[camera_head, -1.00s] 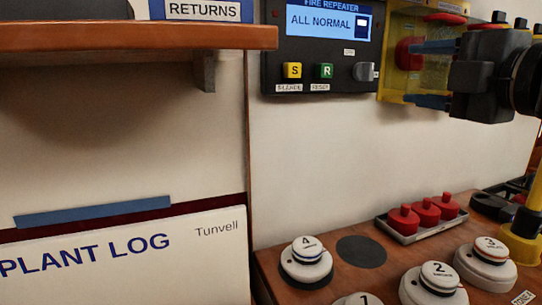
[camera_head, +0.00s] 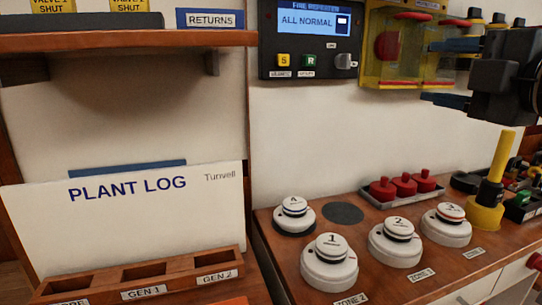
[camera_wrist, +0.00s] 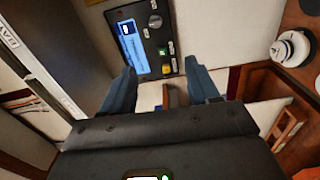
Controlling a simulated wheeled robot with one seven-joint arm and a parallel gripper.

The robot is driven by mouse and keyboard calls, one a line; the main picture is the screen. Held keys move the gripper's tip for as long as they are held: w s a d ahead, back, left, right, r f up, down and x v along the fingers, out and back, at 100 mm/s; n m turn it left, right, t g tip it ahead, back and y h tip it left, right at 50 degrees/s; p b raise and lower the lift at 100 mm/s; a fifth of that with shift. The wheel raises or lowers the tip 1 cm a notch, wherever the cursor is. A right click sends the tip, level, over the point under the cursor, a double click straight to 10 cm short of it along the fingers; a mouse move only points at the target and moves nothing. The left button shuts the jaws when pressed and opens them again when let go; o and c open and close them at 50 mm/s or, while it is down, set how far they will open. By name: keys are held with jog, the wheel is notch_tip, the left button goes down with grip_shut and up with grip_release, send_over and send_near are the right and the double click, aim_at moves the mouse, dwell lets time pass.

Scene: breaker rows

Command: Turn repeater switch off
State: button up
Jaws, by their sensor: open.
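The dark fire repeater panel (camera_head: 310,40) is on the wall with a lit screen reading "ALL NORMAL". Below the screen are a yellow S button (camera_head: 284,61), a green R button (camera_head: 310,61) and a silver switch knob (camera_head: 344,61) at the right. In the wrist view the panel (camera_wrist: 140,75) lies beyond the fingertips, with the knob (camera_wrist: 155,20) at its far end. My gripper (camera_head: 428,72) is open and empty, to the right of the panel in the head view. Its two blue fingers (camera_wrist: 160,72) show apart in the wrist view. Which way the knob points is hard to tell.
A yellow-framed clear cover over a red button (camera_head: 388,46) is right beside the panel. A wooden shelf (camera_head: 130,41) juts out at left.

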jog(key=s+a+f+m+h+p, duration=0.15)
jog(key=s+f+m, duration=0.3)
jog(key=f, duration=0.45)
jog(key=s+f+m+h+p, duration=0.1)
jog(key=s+f+m+h, duration=0.1)
jog(key=s+f+m, duration=0.35)
jog(key=s+a+f+m+h+p, duration=0.1)
jog(key=s+f+m, duration=0.1)
jog(key=f+m, duration=0.65)
jog(key=s+f+m, duration=0.1)
jog(key=s+f, duration=0.2)
jog(key=s, duration=0.7)
jog(key=s+f+g+p, duration=0.1)
jog(key=s+f, duration=0.1)
jog(key=s, duration=0.8)
jog(key=s+f+m+g+h+p, duration=0.1)
jog(key=s+f, duration=0.2)
jog(key=s, duration=0.7)
jog(key=shift+s+d+f+m, duration=0.15)
jog(key=shift+d+f+m, duration=0.1)
jog(key=shift+f+m, duration=0.1)
